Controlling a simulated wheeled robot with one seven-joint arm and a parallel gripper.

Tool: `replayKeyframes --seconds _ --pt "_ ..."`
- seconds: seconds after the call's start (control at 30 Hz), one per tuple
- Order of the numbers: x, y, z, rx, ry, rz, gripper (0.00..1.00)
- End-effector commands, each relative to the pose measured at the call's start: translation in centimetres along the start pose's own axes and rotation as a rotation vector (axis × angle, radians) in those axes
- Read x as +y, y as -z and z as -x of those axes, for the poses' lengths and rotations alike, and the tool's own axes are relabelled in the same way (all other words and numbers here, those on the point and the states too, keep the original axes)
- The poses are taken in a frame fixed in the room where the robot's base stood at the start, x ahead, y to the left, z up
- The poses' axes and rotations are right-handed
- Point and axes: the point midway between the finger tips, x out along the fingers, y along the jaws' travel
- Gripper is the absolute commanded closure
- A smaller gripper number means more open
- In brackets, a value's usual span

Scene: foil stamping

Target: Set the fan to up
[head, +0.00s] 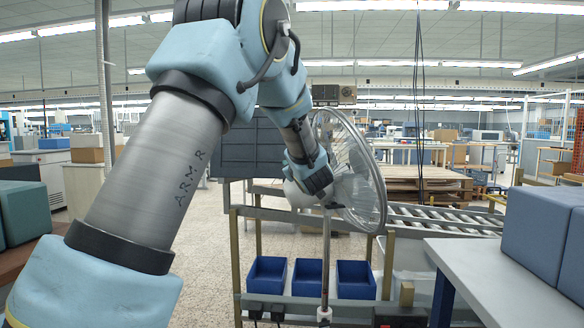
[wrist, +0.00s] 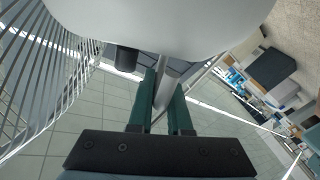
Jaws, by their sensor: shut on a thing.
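The fan (head: 366,190) stands on a thin upright pole (head: 326,255) in the middle of the head view. Its round wire cage faces right, with the rim leaning so its top is left of its bottom. The wrist view shows the white fan housing (wrist: 165,22) across the top and the cage (wrist: 38,70) at left. My gripper (head: 322,192) is at the back of the fan, beneath the housing. In the wrist view, its dark green fingers (wrist: 164,98) are shut around the grey post of the fan. A dark knob (wrist: 127,60) sits left of the fingers. The exact contact is partly hidden.
A rack with several blue bins (head: 309,278) stands around the fan's pole. A roller conveyor (head: 440,218) runs behind the fan. A grey table (head: 490,285) with blue boxes (head: 540,235) is at right. Bare floor shows left of the rack.

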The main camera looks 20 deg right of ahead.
Motion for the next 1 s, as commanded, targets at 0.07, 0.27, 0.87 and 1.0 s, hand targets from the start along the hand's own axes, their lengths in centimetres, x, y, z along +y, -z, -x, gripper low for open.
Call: replayKeyframes --seconds 0.07,0.27,0.87,1.0 --pt "-0.5 -0.2 0.0 -0.005 0.009 -0.003 1.0" --pt "-0.5 -0.3 -0.1 -0.005 0.01 -0.004 0.74" --pt "-0.2 -0.3 1.6 -0.005 0.003 -0.002 0.55" --pt "-0.2 -0.3 4.3 -0.005 0.002 0.0 0.55"
